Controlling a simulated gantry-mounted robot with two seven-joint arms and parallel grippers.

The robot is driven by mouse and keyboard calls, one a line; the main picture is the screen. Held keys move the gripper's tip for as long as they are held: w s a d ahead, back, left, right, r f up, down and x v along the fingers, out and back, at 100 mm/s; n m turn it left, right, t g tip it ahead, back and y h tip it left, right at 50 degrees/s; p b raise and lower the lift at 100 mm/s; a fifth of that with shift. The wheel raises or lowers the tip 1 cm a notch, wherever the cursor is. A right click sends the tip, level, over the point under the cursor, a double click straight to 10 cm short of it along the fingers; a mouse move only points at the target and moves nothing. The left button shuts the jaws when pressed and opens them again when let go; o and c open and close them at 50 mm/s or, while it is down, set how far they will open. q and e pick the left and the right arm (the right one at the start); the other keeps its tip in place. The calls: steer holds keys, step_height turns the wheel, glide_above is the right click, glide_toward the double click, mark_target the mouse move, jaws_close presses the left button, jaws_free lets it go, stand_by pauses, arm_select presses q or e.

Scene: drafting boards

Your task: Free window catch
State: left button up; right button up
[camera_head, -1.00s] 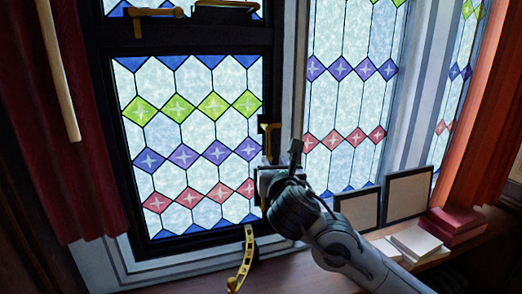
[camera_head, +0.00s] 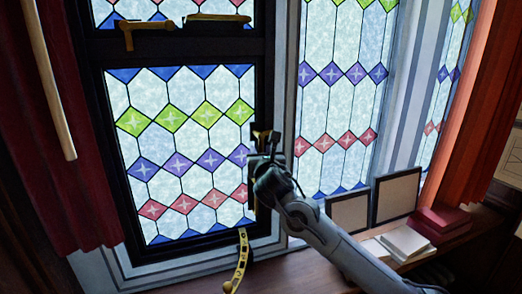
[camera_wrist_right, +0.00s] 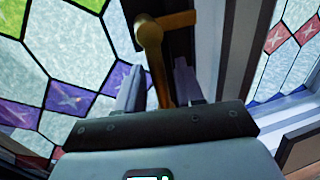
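The brass window catch (camera_head: 262,131) sits on the right side of the dark frame of the lower stained-glass window (camera_head: 190,150). In the right wrist view the catch (camera_wrist_right: 150,38) shows a rounded knob, an arm reaching right and a handle hanging down. My right gripper (camera_head: 266,153) is at the catch and hides its lower part in the head view. In the wrist view the gripper (camera_wrist_right: 158,82) is open, with one finger on each side of the handle. I see a gap beside the handle; contact is unclear. My left gripper is not in view.
A perforated brass stay (camera_head: 240,262) hangs at the window's bottom edge. More brass hardware (camera_head: 140,28) is on the upper frame. Two framed panels (camera_head: 397,195), a white book (camera_head: 405,240) and red boxes (camera_head: 445,220) stand on the sill at right. A red curtain (camera_head: 75,170) hangs left.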

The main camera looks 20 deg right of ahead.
steer(key=shift+w, duration=0.1)
jaws_close()
